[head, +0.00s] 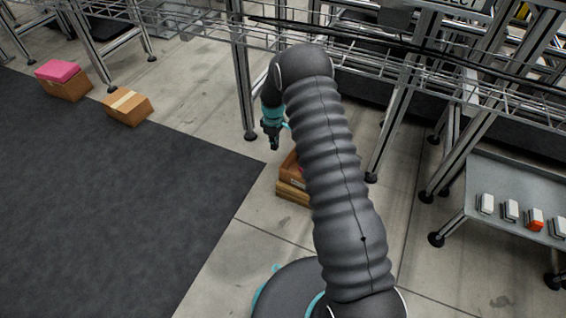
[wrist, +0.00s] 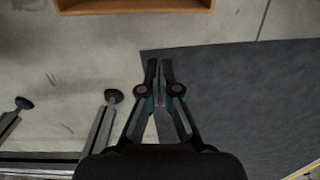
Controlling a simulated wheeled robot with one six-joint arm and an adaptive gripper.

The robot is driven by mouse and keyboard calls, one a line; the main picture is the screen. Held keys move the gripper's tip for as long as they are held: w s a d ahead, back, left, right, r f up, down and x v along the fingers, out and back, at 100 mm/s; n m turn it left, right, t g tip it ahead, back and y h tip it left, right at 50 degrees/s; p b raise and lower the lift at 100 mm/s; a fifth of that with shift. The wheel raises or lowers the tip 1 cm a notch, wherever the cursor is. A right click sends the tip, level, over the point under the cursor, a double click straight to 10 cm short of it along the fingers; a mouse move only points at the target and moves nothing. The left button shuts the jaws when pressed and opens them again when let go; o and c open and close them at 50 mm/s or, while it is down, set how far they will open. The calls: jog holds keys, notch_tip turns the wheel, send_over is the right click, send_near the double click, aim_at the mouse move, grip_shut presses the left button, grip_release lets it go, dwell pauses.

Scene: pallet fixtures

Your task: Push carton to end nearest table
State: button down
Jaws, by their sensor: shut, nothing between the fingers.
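A brown taped carton (head: 128,107) lies on the floor at the upper left, beside the dark mat. A second brown carton (head: 68,88) with a pink top stands farther left. An open orange-brown box (head: 292,190) stands on the floor near my arm, partly hidden by it, with something red inside. A brown box edge (wrist: 135,13) also shows at the top of the wrist view. I cannot tell which of these is the task's carton. My gripper (head: 274,146) is shut and empty above the floor; its fingertips (wrist: 160,66) are apart from the box edge.
A grey table (head: 480,185) at the right holds several small white pieces, one partly orange. Metal frames with wire shelving (head: 400,60) run along the back, their legs reaching the floor. The dark mat (head: 100,200) at the left is clear.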

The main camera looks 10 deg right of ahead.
aim_at(283, 163)
jog(key=shift+n, duration=0.3)
jog(key=shift+s+d+f+b, duration=0.1)
jog(key=shift+s+d+f, duration=0.3)
jog(key=shift+f, duration=1.35)
jog(key=shift+s+d+f+b, duration=0.1)
jog(key=shift+d+f, duration=0.55)
jog(key=shift+f, duration=1.05)
jog(key=shift+s+d+f+b, duration=0.1)
jog(key=shift+s+d+f, duration=0.3)
jog(key=shift+f, duration=1.35)
jog(key=shift+w+d, duration=0.1)
